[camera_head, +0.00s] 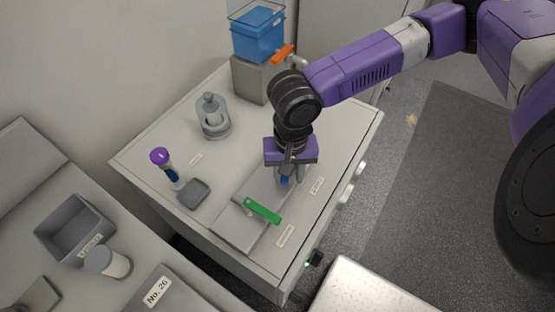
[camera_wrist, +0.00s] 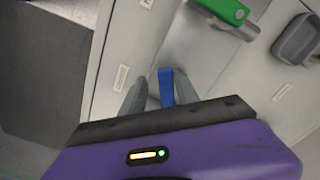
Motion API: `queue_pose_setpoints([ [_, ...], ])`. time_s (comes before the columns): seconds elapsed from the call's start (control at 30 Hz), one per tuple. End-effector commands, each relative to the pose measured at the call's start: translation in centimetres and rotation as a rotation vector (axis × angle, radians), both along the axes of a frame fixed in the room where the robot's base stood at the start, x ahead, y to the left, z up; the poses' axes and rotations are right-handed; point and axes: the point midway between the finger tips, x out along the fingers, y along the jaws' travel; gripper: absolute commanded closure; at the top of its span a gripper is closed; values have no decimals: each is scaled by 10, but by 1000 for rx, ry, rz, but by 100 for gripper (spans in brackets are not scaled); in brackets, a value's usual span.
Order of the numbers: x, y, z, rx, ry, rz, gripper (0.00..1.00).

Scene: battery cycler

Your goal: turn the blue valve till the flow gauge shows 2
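The blue valve handle (camera_head: 285,180) shows just under my gripper (camera_head: 289,174) in the head view, mostly hidden by it. In the wrist view the blue handle (camera_wrist: 166,88) stands between the two grey fingertips of my gripper (camera_wrist: 160,92). The fingers are spread, with a gap visible on the handle's left side; the right finger is close to it, and I cannot tell if it touches. A flow gauge reading cannot be made out in either view.
A green lever (camera_head: 262,211) sits close by on the same grey panel. A purple-topped tube (camera_head: 162,160), a small grey tray (camera_head: 194,194) and a grey round fixture (camera_head: 213,118) stand left. A blue container (camera_head: 257,36) and an orange handle (camera_head: 283,54) are behind.

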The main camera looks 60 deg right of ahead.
Motion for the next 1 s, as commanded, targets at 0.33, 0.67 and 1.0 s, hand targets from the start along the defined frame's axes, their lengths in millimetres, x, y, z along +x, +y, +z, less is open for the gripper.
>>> queue_pose_setpoints([
  [0.33, 0, 0, 0, -1, 1, -2, 79],
  [0.67, -1, -1, 0, 0, 0, 17, 75],
  [1.0, -1, -1, 16, 0, 0, 17, 75],
])
